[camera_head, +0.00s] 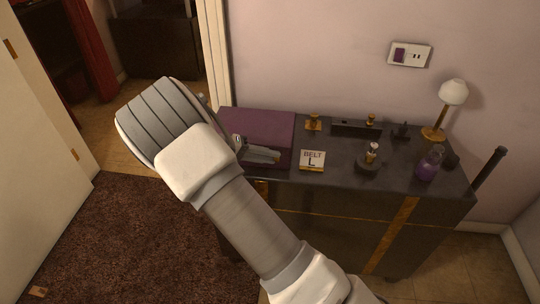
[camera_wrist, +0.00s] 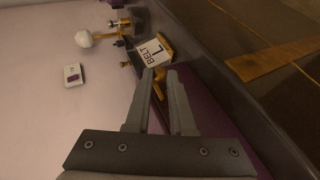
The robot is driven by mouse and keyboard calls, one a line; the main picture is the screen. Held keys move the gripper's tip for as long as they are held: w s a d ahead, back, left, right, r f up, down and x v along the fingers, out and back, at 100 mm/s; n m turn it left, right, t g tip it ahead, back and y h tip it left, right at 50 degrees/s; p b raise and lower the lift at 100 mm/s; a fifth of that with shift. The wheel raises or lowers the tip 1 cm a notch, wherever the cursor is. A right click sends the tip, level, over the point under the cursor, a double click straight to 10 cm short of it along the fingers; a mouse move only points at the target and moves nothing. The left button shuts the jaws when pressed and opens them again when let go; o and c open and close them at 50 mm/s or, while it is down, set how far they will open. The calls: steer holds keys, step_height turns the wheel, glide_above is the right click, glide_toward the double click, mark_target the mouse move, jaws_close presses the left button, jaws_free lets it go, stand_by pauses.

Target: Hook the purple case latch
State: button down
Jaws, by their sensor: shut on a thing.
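The purple case (camera_head: 262,124) lies on the left end of the dark cabinet top, with its lid down as far as I can see. My gripper (camera_head: 277,156) is at the case's front, partly hidden by my arm. In the wrist view, my gripper (camera_wrist: 161,76) has its two fingers close together on a small brass latch (camera_wrist: 160,87). Purple case surface (camera_wrist: 154,122) shows between and beside the fingers. I cannot tell whether the latch is hooked on anything.
Further right are brass fittings, a purple bottle (camera_head: 429,165) and a lamp (camera_head: 452,95). Open carpet (camera_head: 120,230) lies left of the cabinet.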

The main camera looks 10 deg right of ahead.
stand_by(0.3)
steer(key=c, duration=0.8)
jaws_free()
steer(key=shift+f, duration=0.1)
steer(key=shift+o, duration=0.2)
steer(key=p+v, duration=0.3)
steer(key=v, duration=1.4)
steer(key=shift+a, duration=0.3)
steer(key=shift+w, duration=0.1)
